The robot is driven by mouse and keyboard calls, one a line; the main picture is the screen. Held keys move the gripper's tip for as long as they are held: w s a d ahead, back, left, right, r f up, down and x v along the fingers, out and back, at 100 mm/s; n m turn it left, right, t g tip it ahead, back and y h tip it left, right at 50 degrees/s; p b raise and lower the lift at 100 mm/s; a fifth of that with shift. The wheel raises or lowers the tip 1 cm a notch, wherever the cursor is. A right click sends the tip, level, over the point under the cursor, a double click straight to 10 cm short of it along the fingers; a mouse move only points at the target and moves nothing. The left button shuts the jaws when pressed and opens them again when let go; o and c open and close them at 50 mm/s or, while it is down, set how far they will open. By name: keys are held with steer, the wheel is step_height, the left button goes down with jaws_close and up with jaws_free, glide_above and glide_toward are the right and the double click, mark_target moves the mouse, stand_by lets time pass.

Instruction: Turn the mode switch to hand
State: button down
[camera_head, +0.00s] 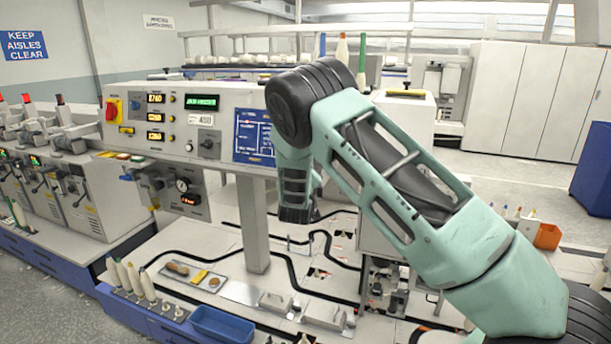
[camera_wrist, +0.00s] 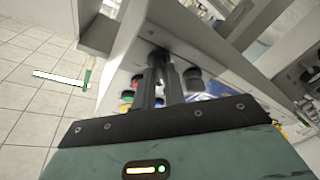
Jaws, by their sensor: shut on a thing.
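In the wrist view, my gripper (camera_wrist: 160,70) has its two dark fingers closed on a dark round knob, which looks to be the mode switch (camera_wrist: 158,54), on a pale panel (camera_wrist: 122,62). Its pointer and markings are hidden by the fingers or too small to read. A second dark knob (camera_wrist: 192,76) stands just to the right, apart from the fingers. In the head view, my gripper (camera_head: 297,213) is partly seen below my dark wrist joint, and my arm hides what lies behind it.
The control panel (camera_head: 225,118) with displays and a rotary knob (camera_head: 208,143) stands left of my arm. In the wrist view, coloured buttons (camera_wrist: 127,100) sit left of the fingers. A blue bin (camera_head: 222,326) and several bobbins (camera_head: 130,277) are at the front left.

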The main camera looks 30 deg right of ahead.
steer(key=shift+f, duration=0.15)
steer(key=c, duration=1.5)
jaws_free()
steer(key=shift+o, duration=0.2)
steer(key=b+v, duration=0.5)
steer(key=v, duration=1.2)
steer(key=shift+s+a, duration=0.2)
